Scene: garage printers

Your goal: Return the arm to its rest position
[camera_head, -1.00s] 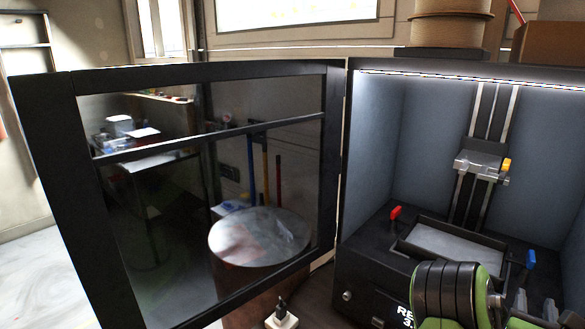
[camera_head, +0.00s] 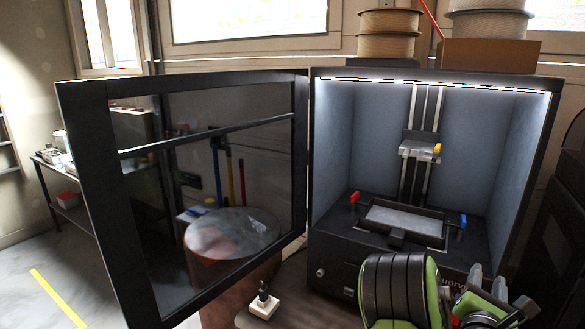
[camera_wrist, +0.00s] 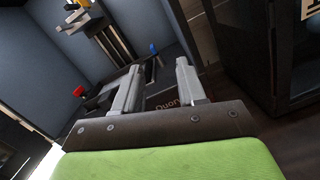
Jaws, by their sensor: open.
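My arm (camera_head: 403,290), black with green trim, reaches in at the lower right of the head view, in front of the printer. My gripper (camera_head: 488,284) is at its far end, low in front of the printer's right side. In the wrist view my gripper (camera_wrist: 157,88) shows two grey fingers spread apart with nothing held between them. The fingers point toward the open printer (camera_wrist: 95,110). Part of the printer's lower front is hidden behind my arm in the head view.
The printer (camera_head: 335,160) stands open, its glazed door (camera_head: 85,200) swung left. Inside are a tray (camera_head: 405,217) with a red clamp (camera_head: 355,198) and a blue clamp (camera_head: 462,221), and a raised platform (camera_head: 418,149). A round-topped drum (camera_head: 232,232) stands behind the door glass.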

